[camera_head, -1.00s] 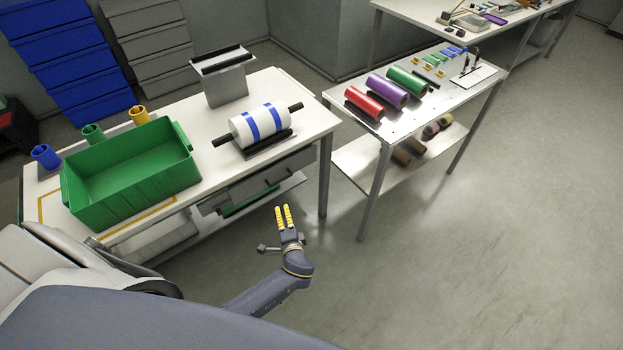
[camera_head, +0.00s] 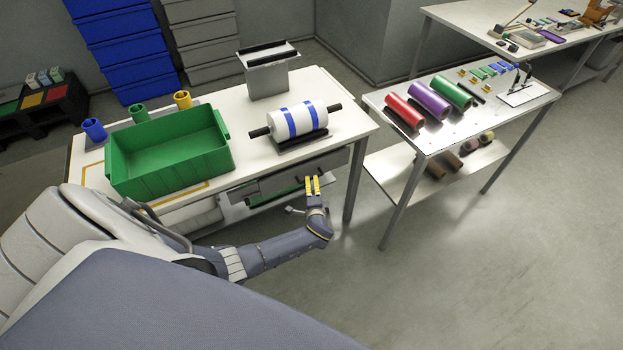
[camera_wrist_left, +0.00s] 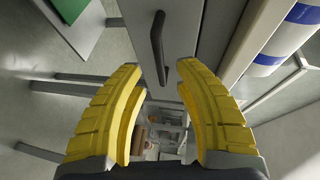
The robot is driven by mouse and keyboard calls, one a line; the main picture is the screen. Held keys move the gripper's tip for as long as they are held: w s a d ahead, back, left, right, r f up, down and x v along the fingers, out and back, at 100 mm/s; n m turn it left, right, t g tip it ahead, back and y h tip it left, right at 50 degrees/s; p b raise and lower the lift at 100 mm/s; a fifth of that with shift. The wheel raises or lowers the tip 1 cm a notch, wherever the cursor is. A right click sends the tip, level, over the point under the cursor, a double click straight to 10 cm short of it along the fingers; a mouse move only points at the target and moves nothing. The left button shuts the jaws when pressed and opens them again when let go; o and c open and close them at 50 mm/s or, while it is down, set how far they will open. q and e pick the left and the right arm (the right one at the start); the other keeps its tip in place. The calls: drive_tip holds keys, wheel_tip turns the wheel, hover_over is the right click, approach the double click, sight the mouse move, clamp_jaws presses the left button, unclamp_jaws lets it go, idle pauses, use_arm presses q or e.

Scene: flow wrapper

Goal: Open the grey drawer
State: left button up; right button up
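The grey drawer (camera_head: 279,181) sits under the near edge of the white table, below the white roll. In the left wrist view its grey front (camera_wrist_left: 187,25) carries a dark bar handle (camera_wrist_left: 158,45). My left gripper (camera_head: 312,180) is in front of the drawer in the head view. In the left wrist view its two yellow fingers (camera_wrist_left: 158,68) are spread apart, with the lower part of the handle showing in the gap. I see no grip on the handle, and contact cannot be told. My right gripper is not in view.
The white table (camera_head: 353,119) bears a green bin (camera_head: 170,183), a white roll with blue bands (camera_head: 297,121) and a grey holder (camera_head: 267,78). A second table (camera_head: 440,143) with coloured rolls stands to the right. The floor in front is clear.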

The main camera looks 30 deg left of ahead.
use_arm(q)
drive_tip(key=shift+x, duration=2.15)
drive_tip(key=shift+o, duration=0.2)
clamp_jaws()
